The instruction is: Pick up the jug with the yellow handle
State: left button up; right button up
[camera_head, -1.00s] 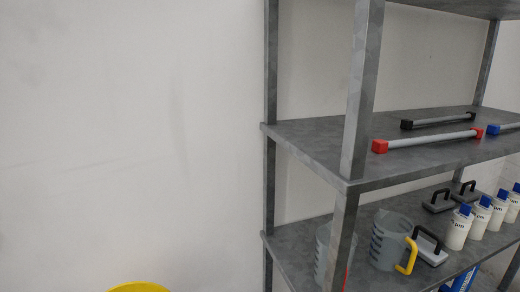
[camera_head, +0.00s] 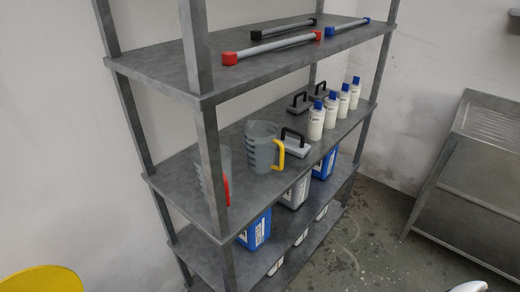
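The jug with the yellow handle (camera_head: 262,146) stands upright on the middle shelf (camera_head: 238,203) of a grey metal rack. It is grey and see-through, and its yellow handle (camera_head: 280,155) faces the front right. A second jug, with a red handle (camera_head: 227,190), stands to its left, partly hidden behind the rack's front post. Neither gripper shows in the view. A pale rounded shape at the bottom right edge is too cut off to identify.
A grey block with a black handle (camera_head: 294,142) sits close right of the yellow-handled jug. White bottles with blue caps (camera_head: 316,121) stand farther right. The front post (camera_head: 206,140) rises left of the jug. A metal table (camera_head: 470,160) stands at right, with open floor between.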

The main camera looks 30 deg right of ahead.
aim_at(261, 141)
jog(key=u, duration=1.05)
jog(key=z, duration=0.45)
jog(key=l+z, duration=0.1)
jog(key=z, duration=0.4)
jog(key=l+z, duration=0.1)
jog(key=z, duration=0.8)
